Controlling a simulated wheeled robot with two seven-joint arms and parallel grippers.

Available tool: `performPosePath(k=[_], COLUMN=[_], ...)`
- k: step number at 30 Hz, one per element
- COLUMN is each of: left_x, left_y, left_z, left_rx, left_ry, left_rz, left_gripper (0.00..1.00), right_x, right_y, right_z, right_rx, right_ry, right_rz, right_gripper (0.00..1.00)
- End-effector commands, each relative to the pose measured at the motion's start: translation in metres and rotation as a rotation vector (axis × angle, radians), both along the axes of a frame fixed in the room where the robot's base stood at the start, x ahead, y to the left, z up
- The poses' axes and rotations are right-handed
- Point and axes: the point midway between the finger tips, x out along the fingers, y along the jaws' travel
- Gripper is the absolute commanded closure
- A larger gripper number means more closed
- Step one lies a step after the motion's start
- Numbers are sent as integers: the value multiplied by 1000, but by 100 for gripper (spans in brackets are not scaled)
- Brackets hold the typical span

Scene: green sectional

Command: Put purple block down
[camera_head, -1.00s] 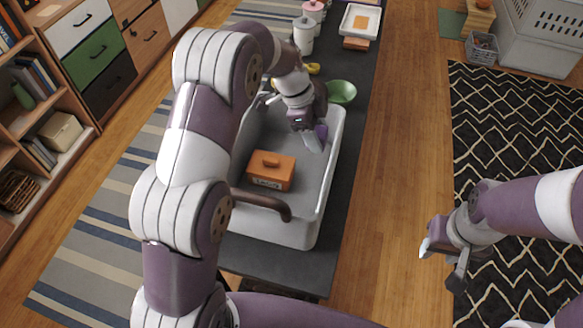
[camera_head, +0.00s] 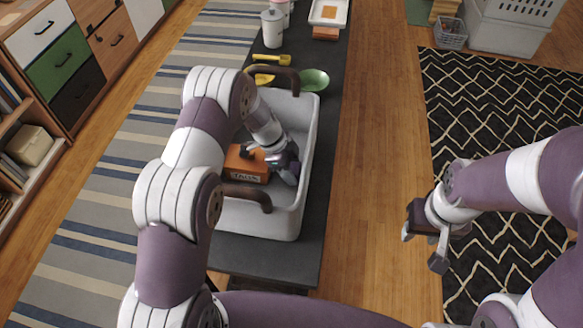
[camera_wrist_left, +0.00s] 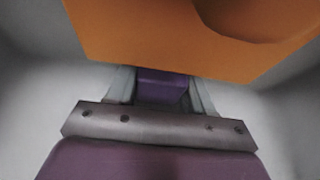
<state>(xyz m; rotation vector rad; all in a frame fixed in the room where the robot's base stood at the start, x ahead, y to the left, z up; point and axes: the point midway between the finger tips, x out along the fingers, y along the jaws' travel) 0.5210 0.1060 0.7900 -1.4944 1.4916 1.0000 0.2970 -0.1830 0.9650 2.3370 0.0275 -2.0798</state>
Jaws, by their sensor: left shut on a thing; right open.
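In the left wrist view, the purple block (camera_wrist_left: 160,87) shows between the two fingers of my left gripper (camera_wrist_left: 162,92), which is shut on it. The block is largely hidden in the head view. The orange box also fills the top of the left wrist view (camera_wrist_left: 130,35). I cannot tell whether the block touches the tub's bottom. My right gripper (camera_head: 423,247) is open and empty above the floor at the right.
The tub has a dark handle (camera_head: 247,193) at the near end and stands on a dark bench top (camera_head: 270,262). Behind it are a green bowl (camera_head: 314,80), a yellow item (camera_head: 271,59) and a white canister (camera_head: 272,28). Wooden floor lies to the right.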

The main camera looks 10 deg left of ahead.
Motion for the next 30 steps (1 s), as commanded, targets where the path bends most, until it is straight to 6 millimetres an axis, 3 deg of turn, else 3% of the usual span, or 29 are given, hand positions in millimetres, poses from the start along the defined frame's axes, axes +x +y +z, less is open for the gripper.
performPosePath(k=[8,9,11,19,21,23,30], left_x=[0,0,0,0,0,1,1], left_y=[0,0,0,0,0,3,28], left_z=[-4,-3,-2,-2,5,8,66], left_rx=[0,0,0,0,0,-1,0], left_ry=[0,0,0,0,0,-2,-6], left_rz=[0,1,1,1,1,2,2], left_gripper=[78,42,23,23,23,23,23], right_x=[0,0,0,0,0,0,0], right_y=[0,0,0,0,0,0,0], right_z=[-6,-5,-5,-4,4,-2,-11], right_rx=[0,0,0,0,0,0,0], right_ry=[0,0,0,0,0,-1,0], right_rz=[0,0,0,0,0,0,0], right_gripper=[57,57,57,57,57,57,57])
